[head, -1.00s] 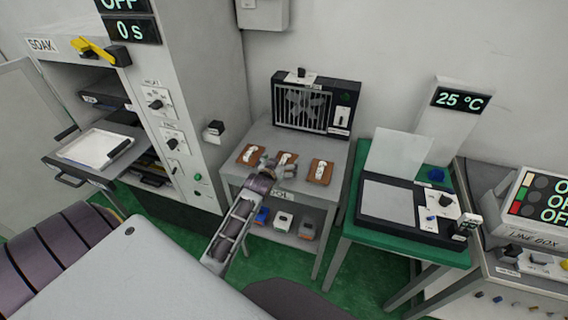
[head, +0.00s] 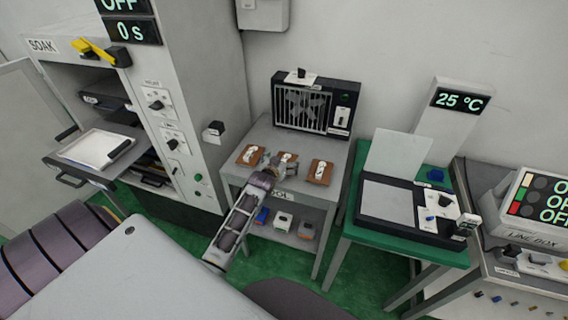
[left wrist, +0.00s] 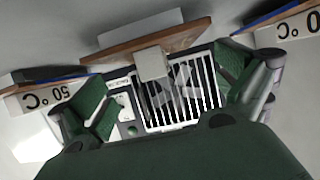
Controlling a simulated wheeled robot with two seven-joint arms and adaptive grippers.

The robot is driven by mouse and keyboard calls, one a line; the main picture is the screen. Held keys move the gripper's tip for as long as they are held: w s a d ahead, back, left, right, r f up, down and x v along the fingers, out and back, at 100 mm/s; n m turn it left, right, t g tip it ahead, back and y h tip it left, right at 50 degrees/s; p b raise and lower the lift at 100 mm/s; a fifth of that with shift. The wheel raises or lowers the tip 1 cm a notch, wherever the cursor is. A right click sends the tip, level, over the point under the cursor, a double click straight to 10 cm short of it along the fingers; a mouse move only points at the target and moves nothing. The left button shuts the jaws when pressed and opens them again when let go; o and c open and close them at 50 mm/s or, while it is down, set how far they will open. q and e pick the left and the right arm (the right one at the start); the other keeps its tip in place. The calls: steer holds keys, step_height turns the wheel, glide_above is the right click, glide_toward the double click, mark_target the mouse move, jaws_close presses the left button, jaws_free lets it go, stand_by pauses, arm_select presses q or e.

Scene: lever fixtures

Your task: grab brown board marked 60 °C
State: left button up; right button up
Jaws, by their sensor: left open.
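Three brown boards with white parts on top lie in a row on the grey table: a left one (head: 250,156), a middle one (head: 287,157) and a right one (head: 319,173). My left gripper (head: 279,169) is at the near edge of the middle board. In the left wrist view the open green-padded fingers (left wrist: 165,85) stand either side of a brown board (left wrist: 150,45). No temperature marking is readable on this board. A side label there reads 50 °C (left wrist: 45,95), upside down. My right gripper is not in view.
A fan box (head: 316,104) stands behind the boards. The lower shelf holds several small boxes (head: 283,220). The SOAK cabinet (head: 185,60), with a tray (head: 97,148), stands left. A green table (head: 400,246) with a flat device stands right.

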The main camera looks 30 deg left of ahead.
mark_target(284, 158)
arm_select(q)
steer(key=shift+x, duration=1.4)
steer(key=c, duration=1)
steer(key=shift+r, duration=0.1)
steer(key=shift+r, duration=4.95)
